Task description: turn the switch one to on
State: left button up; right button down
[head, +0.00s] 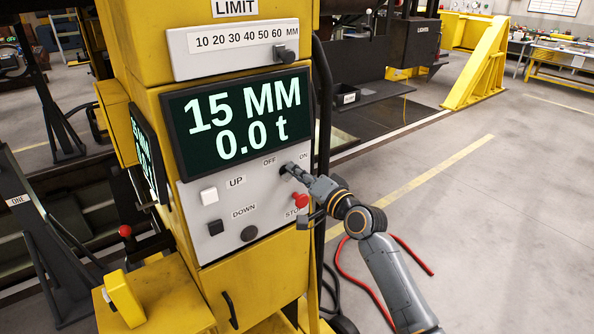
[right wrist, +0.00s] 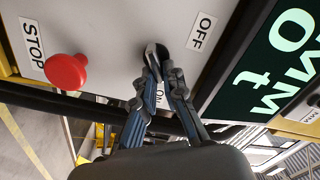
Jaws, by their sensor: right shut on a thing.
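The switch (head: 284,171) is a dark rotary knob on the grey panel of the yellow column, between the labels OFF and ON. In the right wrist view the switch (right wrist: 155,50) shows between my fingertips, with OFF at the upper right and ON partly hidden behind my fingers. My right gripper (head: 291,171) is shut on the switch, reaching in from the right; its two fingers also show in the right wrist view (right wrist: 160,72). Which label the knob points to is hard to tell. My left gripper is not in view.
A red STOP button (head: 300,200) sits just below my right gripper. A white UP button (head: 209,195), a dark DOWN button (head: 215,227) and a dark round knob (head: 250,233) are on the same panel. The display (head: 237,122) above reads 15 MM and 0.0 t.

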jog(key=shift+m, duration=0.5)
jog(key=c, duration=1.4)
grip_release()
jog(key=v, duration=1.2)
jog(key=shift+f, duration=0.1)
